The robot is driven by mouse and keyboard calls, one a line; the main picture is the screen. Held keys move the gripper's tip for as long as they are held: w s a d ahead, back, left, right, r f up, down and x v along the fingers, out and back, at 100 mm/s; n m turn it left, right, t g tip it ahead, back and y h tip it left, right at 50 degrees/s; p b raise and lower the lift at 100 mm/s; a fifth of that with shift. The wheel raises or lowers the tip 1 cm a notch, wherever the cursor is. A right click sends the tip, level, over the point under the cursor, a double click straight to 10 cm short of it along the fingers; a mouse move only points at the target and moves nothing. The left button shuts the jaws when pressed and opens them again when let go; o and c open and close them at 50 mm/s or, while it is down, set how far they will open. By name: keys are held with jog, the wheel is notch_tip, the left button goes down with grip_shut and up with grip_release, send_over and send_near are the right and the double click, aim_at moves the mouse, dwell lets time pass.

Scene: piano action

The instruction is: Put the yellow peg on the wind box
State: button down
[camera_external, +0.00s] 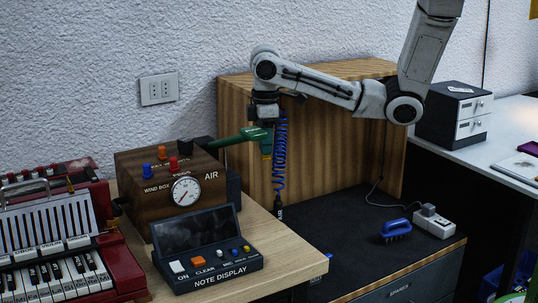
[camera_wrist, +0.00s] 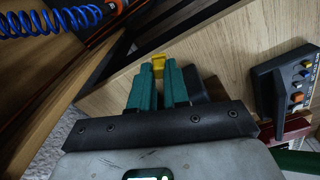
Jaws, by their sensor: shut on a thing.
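The yellow peg (camera_wrist: 158,62) is pinched between the two green fingers of my gripper (camera_wrist: 158,80) in the wrist view. In the outside view my gripper (camera_external: 266,142) hangs above the gap to the right of the wind box, with a small yellow tip (camera_external: 266,156) at its lower end. The wind box (camera_external: 140,178) is a dark wooden box with a round gauge (camera_external: 186,191) on its front. Blue (camera_external: 184,147), red (camera_external: 173,163) and orange (camera_external: 162,152) pegs stand on its top. Much of the held peg is hidden by the fingers.
A note display (camera_external: 200,250) stands on the light wooden table (camera_external: 288,262) in front of the wind box. A red accordion (camera_external: 95,212) is at the left. A blue coiled hose (camera_external: 280,155) hangs beside my gripper. A green tapering part (camera_external: 228,139) reaches toward the box.

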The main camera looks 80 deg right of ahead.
jog(key=w+a+r+n, duration=0.2)
jog(key=w+a+r, duration=0.35)
jog(key=r, duration=0.25)
jog(key=w+a+r+n, duration=0.2)
jog(key=w+a+r, duration=0.35)
jog(key=r, duration=0.35)
jog(key=w+f+b, duration=0.2)
jog(key=w+f, duration=0.1)
jog(key=w, duration=0.1)
jog(key=w+f+b, duration=0.2)
jog(key=w+f, duration=0.1)
jog(key=w, duration=0.1)
jog(key=w+f+b, duration=0.2)
jog(key=w+b, duration=0.1)
jog(key=w, duration=0.2)
jog(key=shift+d+f, duration=0.2)
jog(key=shift+f, duration=0.2)
jog(key=shift+w+f, duration=0.45)
jog(key=shift+f, duration=0.1)
jog(key=shift+f+p, duration=0.3)
jog(key=shift+f, duration=1.3)
jog(key=c, duration=1.1)
grip_release()
